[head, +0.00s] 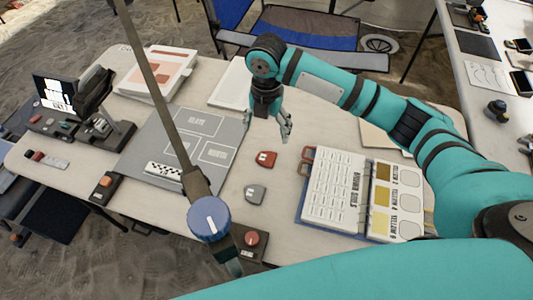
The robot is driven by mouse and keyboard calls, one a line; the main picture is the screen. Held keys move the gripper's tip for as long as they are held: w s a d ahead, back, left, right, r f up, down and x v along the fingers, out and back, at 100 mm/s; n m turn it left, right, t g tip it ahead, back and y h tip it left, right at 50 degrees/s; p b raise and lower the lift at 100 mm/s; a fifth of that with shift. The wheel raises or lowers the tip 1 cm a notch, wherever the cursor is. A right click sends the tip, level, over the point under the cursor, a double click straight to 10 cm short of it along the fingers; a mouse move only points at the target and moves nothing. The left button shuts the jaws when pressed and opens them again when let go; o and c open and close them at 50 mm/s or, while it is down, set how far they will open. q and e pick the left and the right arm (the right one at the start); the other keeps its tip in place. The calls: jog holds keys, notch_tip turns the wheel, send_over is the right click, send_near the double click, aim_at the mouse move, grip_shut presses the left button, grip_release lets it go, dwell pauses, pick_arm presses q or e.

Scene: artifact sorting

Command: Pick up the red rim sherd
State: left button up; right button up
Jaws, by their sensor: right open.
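The red rim sherd (266,159) is a small red piece with a pale mark. It lies on the pale table, just right of the grey mat. My right gripper (268,127) points down above the table, a little beyond the sherd in the head view. Its fingers are apart, with nothing between them. It appears clear of the sherd, but its exact height is hard to tell. My left gripper is not in view.
A grey sherd (255,194) lies nearer than the red one. A grey mat (160,145) with labelled boxes is to the left. A chart board (333,190) is to the right. A lamp arm with a blue knob (209,218) crosses in front.

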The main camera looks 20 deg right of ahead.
send_over(265, 158)
jog(key=f, duration=0.5)
jog(key=shift+s+d+f, duration=0.15)
jog(key=shift+s+f, duration=0.15)
jog(key=shift+f, duration=0.1)
notch_tip(265, 158, down, 2)
jog(key=shift+f, duration=0.1)
jog(key=shift+f+p, duration=0.3)
notch_tip(265, 158, down, 4)
jog(key=shift+w+r, duration=0.15)
jog(key=shift+r, duration=0.05)
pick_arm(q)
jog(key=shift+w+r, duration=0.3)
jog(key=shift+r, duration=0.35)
pick_arm(e)
jog(key=shift+f, duration=0.4)
jog(key=c, duration=1.1)
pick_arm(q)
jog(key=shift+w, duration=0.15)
pick_arm(e)
jog(key=shift+c, duration=0.6)
jog(key=shift+r, duration=0.1)
